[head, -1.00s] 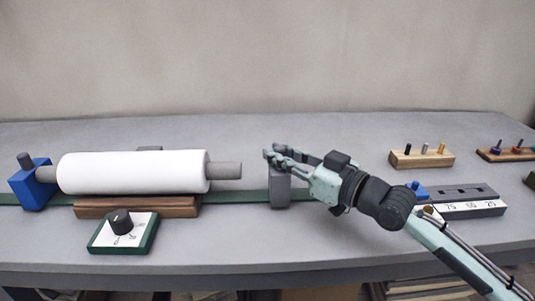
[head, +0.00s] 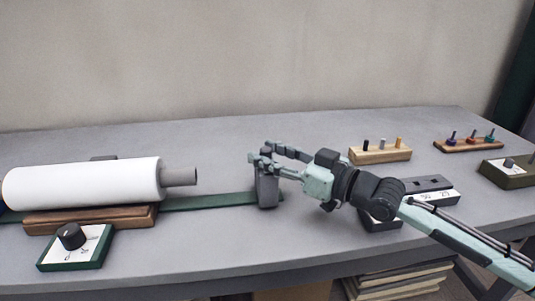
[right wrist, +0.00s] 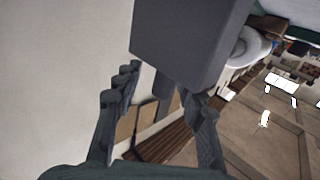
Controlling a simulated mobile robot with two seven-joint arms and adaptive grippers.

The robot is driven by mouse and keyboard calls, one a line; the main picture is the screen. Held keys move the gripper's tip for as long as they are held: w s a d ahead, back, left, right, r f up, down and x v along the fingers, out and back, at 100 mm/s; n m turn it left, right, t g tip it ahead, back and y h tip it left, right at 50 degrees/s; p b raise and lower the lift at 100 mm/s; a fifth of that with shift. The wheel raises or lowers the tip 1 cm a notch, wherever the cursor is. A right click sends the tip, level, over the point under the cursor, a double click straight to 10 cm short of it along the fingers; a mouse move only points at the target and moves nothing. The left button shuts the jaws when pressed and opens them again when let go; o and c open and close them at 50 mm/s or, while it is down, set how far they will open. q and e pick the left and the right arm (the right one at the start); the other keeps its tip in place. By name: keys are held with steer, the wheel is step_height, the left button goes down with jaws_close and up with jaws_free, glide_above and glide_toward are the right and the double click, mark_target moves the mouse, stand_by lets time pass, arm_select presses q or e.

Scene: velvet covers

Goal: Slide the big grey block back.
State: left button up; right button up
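The big grey block (head: 267,191) stands upright at the right-hand part of the green rail on the table. My right gripper (head: 261,159) reaches it from the right, with its fingers on both sides of the block's upper part. The face of the block hidden behind the fingers cannot be seen. My left gripper is not in view.
A white roller (head: 85,183) with a grey shaft end (head: 180,177) lies left of the block, with bare green rail (head: 208,202) between. A dial box (head: 75,246) stands in front. A slotted grey-white box (head: 428,190) and wooden peg racks (head: 380,152) stand right.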

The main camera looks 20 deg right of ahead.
steer(key=shift+a, duration=0.1)
steer(key=v, duration=0.7)
steer(key=shift+s, duration=0.2)
stand_by(0.8)
